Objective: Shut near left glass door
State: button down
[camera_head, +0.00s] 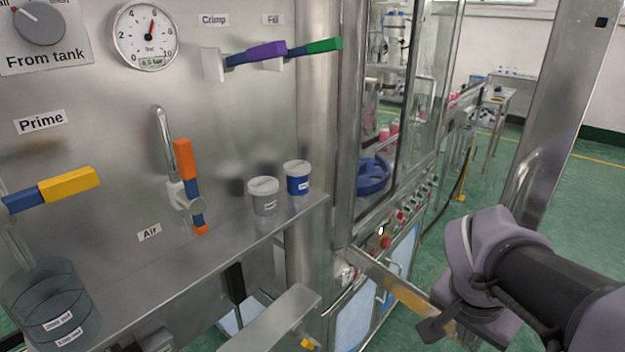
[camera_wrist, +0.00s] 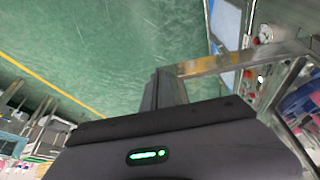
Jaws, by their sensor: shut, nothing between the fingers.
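The near left glass door (camera_head: 565,90) stands swung open from the machine. Its clear pane lies between the machine's corner post and the door's steel outer upright, which carries a curved handle (camera_head: 524,180). Its bottom rail (camera_head: 395,285) runs from the machine toward my gripper. My gripper (camera_head: 432,328) is at the lower right, by the outer part of this rail, partly hidden by my wrist. In the wrist view my dark fingers (camera_wrist: 166,88) are together and empty, at the outer end of a steel rail (camera_wrist: 240,60). I cannot tell whether they touch it.
The machine's button panel (camera_head: 400,215) and a blue wheel (camera_head: 373,175) are behind the pane. Green floor (camera_head: 570,190) is open at the right.

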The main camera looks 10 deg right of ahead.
jog(key=w+d+f+b, duration=0.1)
jog(key=w+d+f, duration=0.1)
jog(key=d+f, duration=0.1)
jog(key=shift+w+d+f+b, duration=0.15)
jog(key=shift+w+d+b, duration=0.25)
jog(key=shift+d, duration=0.35)
jog(key=shift+d, duration=0.1)
